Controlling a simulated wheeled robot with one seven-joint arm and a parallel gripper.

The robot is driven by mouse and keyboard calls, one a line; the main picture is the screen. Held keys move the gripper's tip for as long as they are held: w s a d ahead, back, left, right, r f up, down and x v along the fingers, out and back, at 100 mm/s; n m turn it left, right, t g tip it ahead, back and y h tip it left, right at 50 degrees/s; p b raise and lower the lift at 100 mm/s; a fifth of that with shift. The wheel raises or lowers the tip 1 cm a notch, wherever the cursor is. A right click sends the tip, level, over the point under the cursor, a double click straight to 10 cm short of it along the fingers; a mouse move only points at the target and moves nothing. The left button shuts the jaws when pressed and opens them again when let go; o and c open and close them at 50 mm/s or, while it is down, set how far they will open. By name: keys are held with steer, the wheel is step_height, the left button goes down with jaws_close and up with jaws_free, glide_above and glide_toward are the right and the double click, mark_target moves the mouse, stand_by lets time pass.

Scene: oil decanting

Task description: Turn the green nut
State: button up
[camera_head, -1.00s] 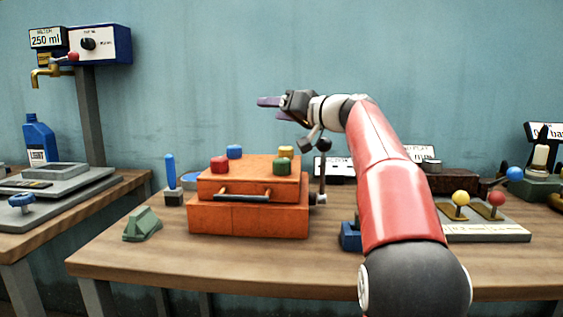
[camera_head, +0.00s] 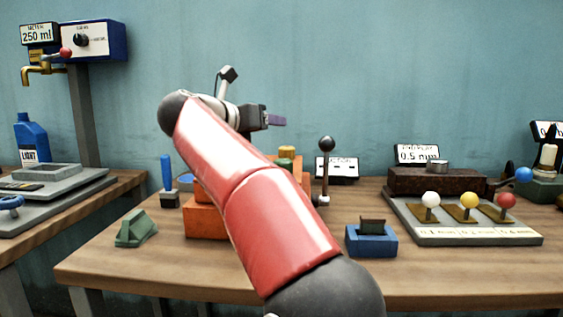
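The green nut (camera_head: 285,163) sits on top of the orange box (camera_head: 206,221), just in front of the yellow nut (camera_head: 287,151). My red arm crosses in front of the box and hides much of it, including the spots of the red and blue nuts. My gripper (camera_head: 278,121) is above and behind the box top in the picture, apart from the green nut, with its purple fingers pointing right. The fingers overlap from this side, so their opening does not show. No held object is visible.
A black-knobbed lever (camera_head: 326,145) stands right of the box. A blue block holder (camera_head: 371,240) and a panel with white, yellow and red knobs (camera_head: 470,232) are further right. A green wedge (camera_head: 136,228) and a blue-handled tool (camera_head: 167,172) stand left.

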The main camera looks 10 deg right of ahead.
mark_target(280, 160)
steer(key=s+a+f+m+g, duration=0.4)
steer(key=s+m+g, duration=0.15)
steer(key=s, duration=0.25)
steer(key=shift+m+t+h, duration=0.25)
steer(key=shift+m+h, duration=0.05)
steer(key=shift+m, duration=0.05)
steer(key=x, duration=0.8)
steer(key=shift+s+d+f+b, duration=0.1)
steer(key=shift+d+f+b, duration=0.1)
steer(key=shift+b, duration=0.15)
steer(key=c, duration=1)
